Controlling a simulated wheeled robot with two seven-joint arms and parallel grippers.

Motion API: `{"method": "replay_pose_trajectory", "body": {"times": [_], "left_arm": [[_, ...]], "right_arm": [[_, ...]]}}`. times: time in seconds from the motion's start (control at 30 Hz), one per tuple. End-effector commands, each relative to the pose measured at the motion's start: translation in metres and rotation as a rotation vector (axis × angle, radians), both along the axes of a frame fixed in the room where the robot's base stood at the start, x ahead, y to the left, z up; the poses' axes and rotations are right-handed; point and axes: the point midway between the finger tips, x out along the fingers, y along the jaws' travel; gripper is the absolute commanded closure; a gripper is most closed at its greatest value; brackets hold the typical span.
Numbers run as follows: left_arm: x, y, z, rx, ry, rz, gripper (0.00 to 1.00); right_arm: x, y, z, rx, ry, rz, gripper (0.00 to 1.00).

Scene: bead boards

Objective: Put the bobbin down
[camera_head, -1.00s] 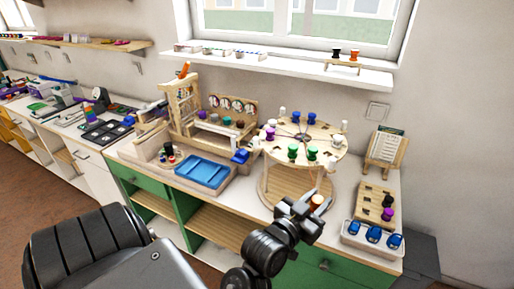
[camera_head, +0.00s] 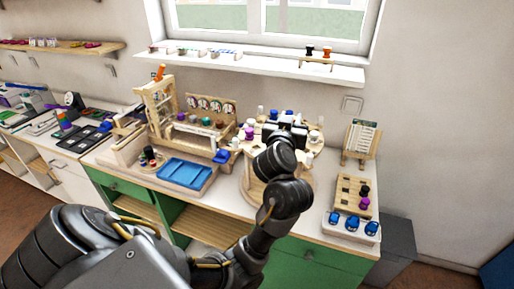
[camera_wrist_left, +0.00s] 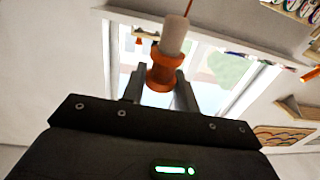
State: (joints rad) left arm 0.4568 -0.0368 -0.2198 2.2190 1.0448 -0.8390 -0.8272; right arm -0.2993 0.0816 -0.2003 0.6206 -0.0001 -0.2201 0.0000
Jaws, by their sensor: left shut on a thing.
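In the left wrist view, an orange bobbin (camera_wrist_left: 161,74) sits between the fingers of my left gripper (camera_wrist_left: 158,90), which is shut on it. A pale cylinder rises above the bobbin, with a thin orange line above it; I cannot tell whether they touch the bobbin. In the head view my left gripper (camera_head: 285,131) is over the top of the round two-level wooden stand (camera_head: 251,185). My arm and gripper hide the middle of the stand's top and the held bobbin there. A purple bobbin (camera_head: 249,133) and other coloured bobbins show around the stand's edge. My right gripper is out of view.
A wooden pegboard (camera_head: 350,190) with a black and a purple bobbin stands right of the round stand, with a white tray (camera_head: 347,234) of blue items in front. A blue tray (camera_head: 186,174) lies to the left. A card holder (camera_head: 361,142) stands behind the pegboard.

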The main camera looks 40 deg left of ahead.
Motion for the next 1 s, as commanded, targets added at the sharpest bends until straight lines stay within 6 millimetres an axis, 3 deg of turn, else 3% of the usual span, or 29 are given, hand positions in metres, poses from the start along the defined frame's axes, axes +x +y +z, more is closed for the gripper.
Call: {"method": "replay_pose_trajectory", "body": {"times": [0.3, 0.5, 1.0], "left_arm": [[0.002, 0.075, -0.037, 0.016, 0.007, 0.006, 0.97], [0.003, 0.104, -0.067, 0.012, 0.010, 0.004, 0.97], [0.004, 0.126, -0.097, 0.004, 0.007, 0.001, 0.97]], "right_arm": [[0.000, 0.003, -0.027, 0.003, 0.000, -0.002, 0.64], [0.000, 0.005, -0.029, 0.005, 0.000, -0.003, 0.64], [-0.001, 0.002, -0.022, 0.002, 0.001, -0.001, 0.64]]}}
